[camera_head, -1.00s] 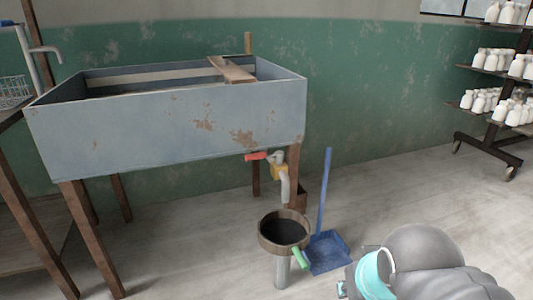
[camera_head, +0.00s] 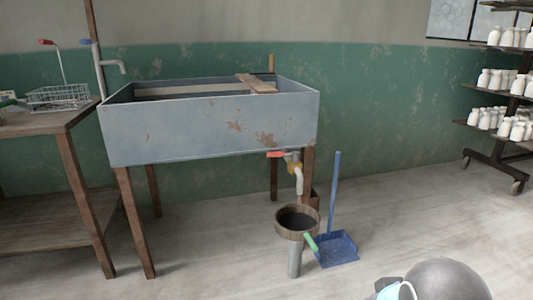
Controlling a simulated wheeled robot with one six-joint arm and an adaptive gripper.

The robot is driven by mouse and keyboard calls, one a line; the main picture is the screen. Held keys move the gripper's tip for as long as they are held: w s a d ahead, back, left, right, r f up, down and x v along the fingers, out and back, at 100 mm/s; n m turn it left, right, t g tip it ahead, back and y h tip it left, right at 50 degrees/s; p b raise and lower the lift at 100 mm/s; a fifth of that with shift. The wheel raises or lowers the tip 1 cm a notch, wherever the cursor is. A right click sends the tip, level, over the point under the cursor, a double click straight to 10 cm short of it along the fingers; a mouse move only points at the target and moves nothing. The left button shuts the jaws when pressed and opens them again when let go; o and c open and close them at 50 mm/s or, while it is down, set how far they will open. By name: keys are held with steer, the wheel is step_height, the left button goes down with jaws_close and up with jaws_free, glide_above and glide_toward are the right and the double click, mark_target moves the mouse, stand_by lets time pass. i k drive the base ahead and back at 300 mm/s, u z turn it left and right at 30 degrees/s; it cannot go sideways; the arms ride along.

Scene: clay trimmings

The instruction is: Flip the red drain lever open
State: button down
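The red drain lever (camera_head: 276,154) sits on a brass valve (camera_head: 294,160) under the right front of the grey metal trough (camera_head: 205,130). The lever points left, roughly level, and a pale spout (camera_head: 299,181) bends down from the valve. A round wooden-rimmed sieve (camera_head: 297,220) with a dark inside and a green handle (camera_head: 311,241) stands below the spout on a grey post. Part of my arm shows at the bottom right, well apart from the lever. My gripper's fingertips are not in view.
A blue dustpan (camera_head: 337,249) with a tall handle stands right of the sieve. A wooden table (camera_head: 50,124) with a wire basket (camera_head: 58,97) is at left. A rack of white bottles (camera_head: 495,85) is at far right. The floor in front is clear.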

mark_target(295, 154)
steer(key=z, duration=0.2)
steer(key=i, duration=1.15)
steer(key=u, duration=0.25)
